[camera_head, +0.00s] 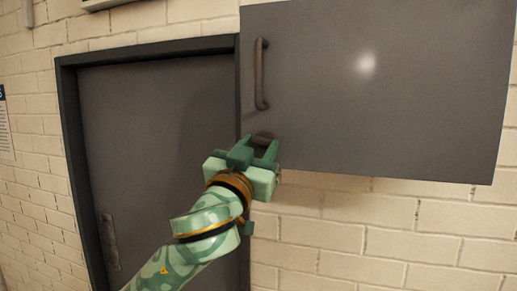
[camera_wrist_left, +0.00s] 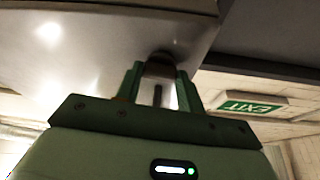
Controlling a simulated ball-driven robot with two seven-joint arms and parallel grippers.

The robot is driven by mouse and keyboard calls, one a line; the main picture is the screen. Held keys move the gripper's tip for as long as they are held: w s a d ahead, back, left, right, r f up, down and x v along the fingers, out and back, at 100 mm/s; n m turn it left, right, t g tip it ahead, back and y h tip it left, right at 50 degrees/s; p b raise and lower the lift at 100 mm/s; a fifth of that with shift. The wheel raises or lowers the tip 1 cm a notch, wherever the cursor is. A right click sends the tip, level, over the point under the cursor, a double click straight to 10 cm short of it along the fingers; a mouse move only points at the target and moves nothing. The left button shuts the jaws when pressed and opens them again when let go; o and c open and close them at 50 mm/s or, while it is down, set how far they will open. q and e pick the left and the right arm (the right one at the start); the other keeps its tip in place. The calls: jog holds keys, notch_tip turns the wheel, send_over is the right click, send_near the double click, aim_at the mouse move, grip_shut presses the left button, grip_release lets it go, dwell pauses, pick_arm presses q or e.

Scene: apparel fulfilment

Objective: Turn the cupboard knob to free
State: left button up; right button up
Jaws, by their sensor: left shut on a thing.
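The grey cupboard (camera_head: 400,90) hangs on the brick wall, with its door shut and a vertical bar handle (camera_head: 261,75) near its left edge. The dark round knob (camera_head: 264,137) is below the handle, near the door's lower left corner. My left gripper (camera_head: 262,146) has come up from below and is shut on the knob, one finger on each side. In the left wrist view the knob (camera_wrist_left: 160,66) sits between the two green fingers, against the cupboard's surface. The gripper partly hides the knob, so its turned position cannot be told. My right gripper is not in view.
A grey door (camera_head: 150,140) in a dark frame stands left of the cupboard, with a handle plate (camera_head: 109,240) low on it. A green exit sign (camera_wrist_left: 252,107) shows in the left wrist view. Bare brick wall lies below the cupboard.

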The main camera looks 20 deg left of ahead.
pick_arm(q)
jog(key=m+h, duration=0.1)
jog(key=m, duration=0.1)
jog(key=m+h, duration=0.1)
jog(key=m, duration=0.2)
jog(key=shift+a+r+g+h, duration=0.1)
jog(key=shift+a+g+h, duration=0.05)
jog(key=shift+g+h, duration=0.2)
jog(key=m+g+h, duration=0.1)
jog(key=m, duration=0.2)
jog(key=m+g+h, duration=0.1)
jog(key=m, duration=0.2)
jog(key=shift+a+r, duration=0.15)
jog(key=shift+a, duration=0.05)
jog(key=m+g, duration=0.1)
jog(key=m, duration=0.1)
jog(key=m+g+h, duration=0.1)
jog(key=m, duration=0.2)
jog(key=shift+r, duration=0.15)
jog(key=shift+m+g, duration=0.65)
jog(key=shift+m, duration=1.35)
jog(key=o, duration=1)
